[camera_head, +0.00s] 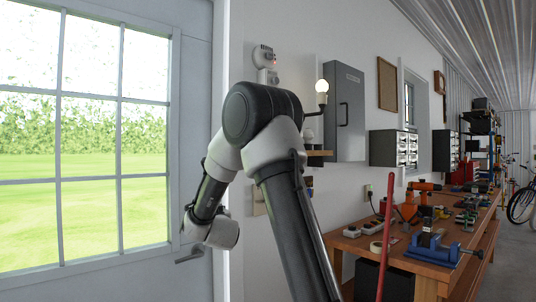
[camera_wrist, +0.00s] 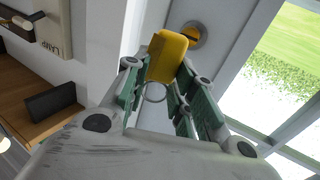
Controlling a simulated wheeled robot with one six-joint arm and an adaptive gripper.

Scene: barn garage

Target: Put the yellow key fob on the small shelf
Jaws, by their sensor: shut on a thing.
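The yellow key fob (camera_wrist: 168,57) is between the fingertips of my gripper (camera_wrist: 160,80) in the wrist view. The gripper is shut on it, and a thin metal ring (camera_wrist: 155,93) hangs at the fob's lower end. The small wooden shelf (camera_wrist: 14,82) is at the left of the wrist view, apart from the fob. In the head view, the small shelf (camera_head: 319,153) shows on the white wall just right of my arm, which hides part of it. The gripper and fob cannot be made out in the head view.
A dark block (camera_wrist: 52,100) stands on the shelf. A plate marked LAMP (camera_wrist: 52,35) is on the wall above it. A lit bulb (camera_head: 321,87) and a grey cabinet (camera_head: 346,112) are above the shelf. A windowed door (camera_head: 90,140) is at left, a workbench (camera_head: 440,271) at right.

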